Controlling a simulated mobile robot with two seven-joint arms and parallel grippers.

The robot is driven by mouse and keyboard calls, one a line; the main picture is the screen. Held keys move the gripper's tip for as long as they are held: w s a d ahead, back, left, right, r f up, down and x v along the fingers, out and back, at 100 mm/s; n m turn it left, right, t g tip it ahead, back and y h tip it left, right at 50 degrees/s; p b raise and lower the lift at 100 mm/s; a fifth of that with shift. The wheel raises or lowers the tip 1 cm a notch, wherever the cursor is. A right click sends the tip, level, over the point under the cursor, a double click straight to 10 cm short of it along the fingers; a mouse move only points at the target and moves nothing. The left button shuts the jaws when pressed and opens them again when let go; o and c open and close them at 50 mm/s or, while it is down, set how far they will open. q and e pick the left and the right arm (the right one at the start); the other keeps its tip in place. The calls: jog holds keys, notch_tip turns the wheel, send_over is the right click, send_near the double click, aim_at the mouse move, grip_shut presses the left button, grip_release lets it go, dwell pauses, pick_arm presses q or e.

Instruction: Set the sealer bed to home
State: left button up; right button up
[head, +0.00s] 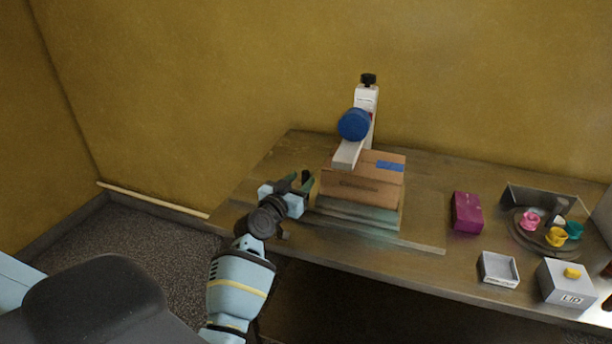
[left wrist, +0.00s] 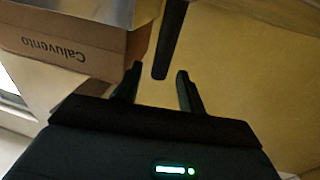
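The sealer stands at the back of the table, with a white column and arm (head: 347,153), a blue round roll (head: 354,124) and a black knob (head: 368,79). A brown carton (head: 350,188) with a blue patch on top sits under the arm on the layered grey-green sealer bed (head: 352,221). My left gripper (head: 300,181) is at the carton's left side, fingers apart. In the left wrist view the open fingers (left wrist: 158,82) have a dark bar (left wrist: 171,38) ahead of and between them; I cannot tell contact. The carton (left wrist: 75,42) shows beyond. My right gripper is not in view.
A flat board (head: 425,246) lies under the bed. To the right are a magenta box (head: 467,213), a small white tray (head: 498,269), a grey box marked LID (head: 566,283) and a round tray (head: 519,240) with small coloured cups. Yellow walls close the back and left.

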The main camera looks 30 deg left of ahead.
aim_at(303, 178)
pick_arm(q)
jog(key=shift+w+a, duration=0.15)
jog(key=shift+w, duration=1.6)
grip_shut()
